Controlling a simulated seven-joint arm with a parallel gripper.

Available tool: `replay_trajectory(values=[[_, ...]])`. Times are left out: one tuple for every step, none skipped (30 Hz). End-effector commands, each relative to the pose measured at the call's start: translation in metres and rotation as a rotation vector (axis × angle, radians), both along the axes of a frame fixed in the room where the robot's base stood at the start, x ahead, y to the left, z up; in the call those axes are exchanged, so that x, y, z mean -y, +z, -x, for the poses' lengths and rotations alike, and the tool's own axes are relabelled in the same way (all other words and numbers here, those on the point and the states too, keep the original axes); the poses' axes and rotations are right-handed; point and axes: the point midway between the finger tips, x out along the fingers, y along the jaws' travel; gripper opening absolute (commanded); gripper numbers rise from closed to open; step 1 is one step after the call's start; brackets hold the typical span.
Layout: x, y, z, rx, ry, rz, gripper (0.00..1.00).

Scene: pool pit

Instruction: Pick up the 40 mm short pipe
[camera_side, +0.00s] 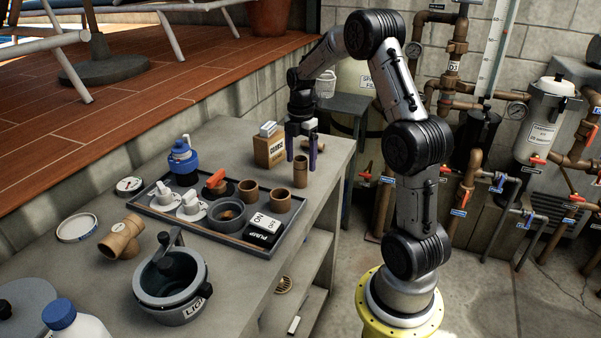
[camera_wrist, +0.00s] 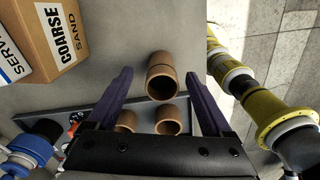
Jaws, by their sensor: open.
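A brown short pipe (camera_side: 301,174) stands upright on the grey bench, just beyond the tray's far right corner. In the wrist view the pipe (camera_wrist: 160,84) shows its dark open end between my fingers, with a gap on each side. My gripper (camera_side: 302,163) is open and empty, pointing down over it. Its purple fingertips look near the height of the pipe's top in the side view; the exact depth is hard to tell. The gripper (camera_wrist: 158,78) shows both fingers spread in the wrist view.
A brown "COARSE SAND" box (camera_side: 268,151) stands close to my gripper's left. The dark tray (camera_side: 185,225) holds two brown fittings (camera_side: 249,190) (camera_side: 280,199), a grey ring (camera_side: 227,213), a pump switch (camera_side: 264,230) and valves. The bench's right edge is near the pipe.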

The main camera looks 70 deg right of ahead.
Motion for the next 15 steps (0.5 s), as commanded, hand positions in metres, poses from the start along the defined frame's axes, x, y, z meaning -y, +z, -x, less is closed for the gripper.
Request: replay_trajectory(values=[[-0.001,-0.003,0.0,-0.002,0.0,-0.001,0.84],[-0.001,-0.004,0.0,-0.002,0.0,-0.001,0.84],[-0.001,-0.007,0.0,-0.002,0.0,-0.001,0.84],[-0.001,-0.009,0.001,-0.002,0.001,-0.001,0.84],[-0.002,-0.012,0.001,-0.003,0.001,-0.002,0.84],[-0.003,-0.018,0.001,-0.003,0.001,-0.003,0.84],[-0.004,-0.022,0.001,-0.003,0.001,-0.003,0.84],[-0.005,-0.027,0.002,-0.004,0.001,-0.003,0.84],[-0.006,-0.033,0.002,-0.003,0.001,-0.003,0.84],[-0.007,-0.037,0.002,-0.004,0.002,-0.003,0.84],[-0.007,-0.041,0.002,-0.003,0.001,-0.003,0.84],[-0.006,-0.046,0.002,-0.003,0.001,-0.002,0.84],[-0.006,-0.049,0.002,-0.003,0.001,-0.002,0.84],[-0.006,-0.051,0.001,-0.002,0.001,-0.001,0.84],[-0.006,-0.054,0.002,-0.001,0.001,-0.001,0.84]])
